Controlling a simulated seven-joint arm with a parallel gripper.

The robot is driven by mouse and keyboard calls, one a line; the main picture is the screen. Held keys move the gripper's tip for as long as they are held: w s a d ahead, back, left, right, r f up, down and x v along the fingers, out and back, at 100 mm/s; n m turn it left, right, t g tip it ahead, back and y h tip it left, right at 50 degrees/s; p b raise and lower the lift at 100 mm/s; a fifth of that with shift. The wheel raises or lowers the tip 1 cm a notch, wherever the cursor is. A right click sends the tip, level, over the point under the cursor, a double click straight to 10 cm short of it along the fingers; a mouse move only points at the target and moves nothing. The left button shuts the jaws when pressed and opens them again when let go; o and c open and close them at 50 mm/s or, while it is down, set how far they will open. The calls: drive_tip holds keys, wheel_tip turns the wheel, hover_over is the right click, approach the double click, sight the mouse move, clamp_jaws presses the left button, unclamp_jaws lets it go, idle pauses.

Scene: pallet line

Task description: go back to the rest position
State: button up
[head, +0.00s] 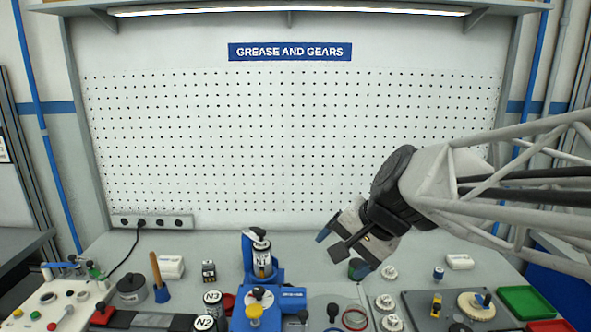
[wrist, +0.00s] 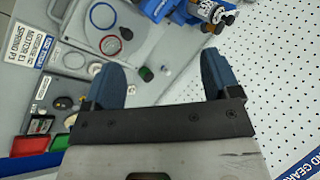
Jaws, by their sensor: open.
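My gripper (head: 343,253) is above the bench, right of the middle in the head view. It is tilted, with its blue fingertips pointing down and to the left. The fingers are apart and hold nothing. The wrist view also shows my gripper (wrist: 158,66) with its two blue fingers spread. A dark green round piece (wrist: 146,74) shows between the fingers there, on the bench beyond them.
A blue stand holding a can marked N1 (head: 262,262) is left of my gripper. White gears (head: 389,272) and a dark tray with a cream wheel (head: 476,305) lie to the right. A pegboard (head: 290,150) rises behind the bench. The air above the bench's left side is clear.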

drive_tip(key=shift+s+d+n+t+h, duration=0.4)
drive_tip(key=shift+s+d+n+h, duration=1.05)
drive_tip(key=shift+s+d, duration=1.7)
drive_tip(key=shift+s+d+n+t+h, duration=0.4)
drive_tip(key=shift+s+d+n+h, duration=1.1)
drive_tip(key=shift+s, duration=3)
wheel_tip(320, 180, down, 8)
drive_tip(key=w+g, duration=0.1)
drive_tip(key=g, duration=0.2)
drive_tip(key=shift+w+d, duration=0.2)
drive_tip(key=shift+d, duration=0.15)
